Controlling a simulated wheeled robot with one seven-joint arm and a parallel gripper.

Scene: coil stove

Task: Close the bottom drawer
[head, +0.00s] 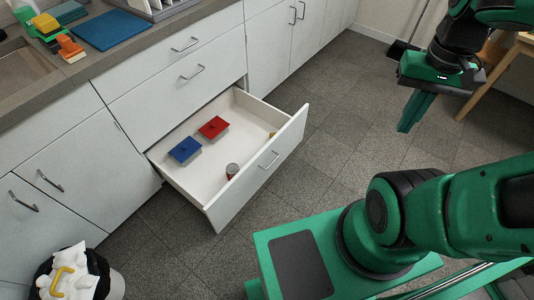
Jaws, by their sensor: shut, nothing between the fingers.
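The bottom drawer (229,202) is white and stands pulled far out from the cabinet, in the middle of the head view. Inside lie a blue-lidded box (185,150), a red-lidded box (213,128), a small can (232,171) and a small yellowish item at the right end, partly hidden by the front panel. My gripper (404,128) is to the right of the drawer, above the floor and apart from it. It points down, with its green fingers together and nothing held.
White cabinets with closed drawers and doors line the left and back. The counter (70,83) holds a blue mat (109,30) and several colourful items. A bin (75,275) stands at bottom left. The tiled floor (345,130) between drawer and gripper is clear. A wooden-legged table (490,85) is at right.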

